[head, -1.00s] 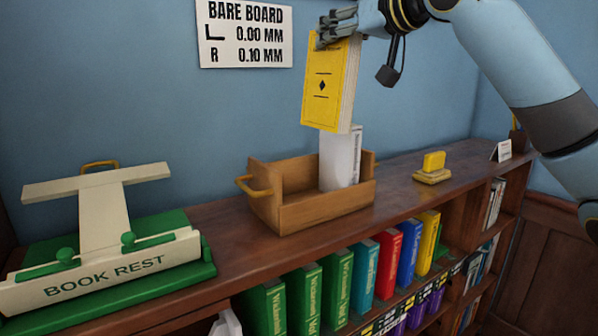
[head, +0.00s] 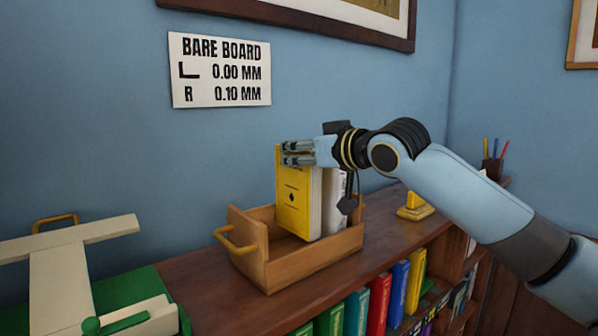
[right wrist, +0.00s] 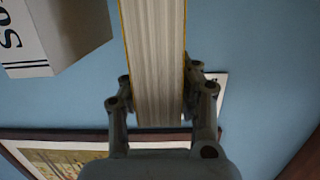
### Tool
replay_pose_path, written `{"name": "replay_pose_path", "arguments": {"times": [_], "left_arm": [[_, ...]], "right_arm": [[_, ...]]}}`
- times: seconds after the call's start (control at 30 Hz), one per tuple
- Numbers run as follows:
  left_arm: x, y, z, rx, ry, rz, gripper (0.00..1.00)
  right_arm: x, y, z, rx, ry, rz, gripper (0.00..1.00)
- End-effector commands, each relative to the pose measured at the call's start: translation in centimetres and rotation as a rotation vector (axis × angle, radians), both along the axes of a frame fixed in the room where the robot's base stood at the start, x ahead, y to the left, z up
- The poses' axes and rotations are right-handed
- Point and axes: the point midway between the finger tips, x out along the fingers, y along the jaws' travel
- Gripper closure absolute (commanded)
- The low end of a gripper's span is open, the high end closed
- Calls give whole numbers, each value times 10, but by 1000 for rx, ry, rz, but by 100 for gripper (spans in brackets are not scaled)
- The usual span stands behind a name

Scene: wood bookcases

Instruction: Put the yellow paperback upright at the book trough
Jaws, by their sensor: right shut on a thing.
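The yellow paperback (head: 293,204) stands upright in the head view, its lower end inside the wooden book trough (head: 305,266). Whether its bottom touches the trough floor is hidden by the front wall. My right gripper (head: 290,153) is shut on the top of the yellow paperback. In the right wrist view the fingers (right wrist: 160,95) sit on both sides of its pale page block (right wrist: 155,60). A white book (head: 334,200) stands in the trough just right of the paperback, partly behind my gripper; it also shows in the right wrist view (right wrist: 60,30). My left gripper is out of view.
A yellow block (head: 414,206) sits to the right, near my right arm. A pen cup (head: 492,168) is at the far right. Coloured books (head: 380,300) fill the shelf below.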

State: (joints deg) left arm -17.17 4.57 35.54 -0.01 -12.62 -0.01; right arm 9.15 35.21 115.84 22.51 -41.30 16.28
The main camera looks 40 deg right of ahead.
Motion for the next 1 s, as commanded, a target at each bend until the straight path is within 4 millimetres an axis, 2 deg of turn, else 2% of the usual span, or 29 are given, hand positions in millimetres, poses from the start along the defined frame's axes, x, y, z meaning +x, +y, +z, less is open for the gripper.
{"name": "replay_pose_path", "arguments": {"times": [0.13, 0.23, 0.63, 0.67, 0.7, 0.83, 1.0], "left_arm": [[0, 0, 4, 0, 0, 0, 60], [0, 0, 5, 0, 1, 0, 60], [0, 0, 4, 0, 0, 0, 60], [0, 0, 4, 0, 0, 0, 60], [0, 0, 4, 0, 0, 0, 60], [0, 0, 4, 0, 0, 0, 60], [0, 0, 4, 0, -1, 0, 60]], "right_arm": [[0, 0, -26, 2, 5, -1, 100], [0, 0, -37, 1, 1, 0, 100], [0, 0, -44, 0, 1, 0, 100], [0, 0, -45, 0, 3, -1, 70], [0, 0, -45, 0, 2, -1, 64], [0, 0, -44, 0, 2, -1, 48], [0, 0, -44, 0, 2, -1, 48]]}}
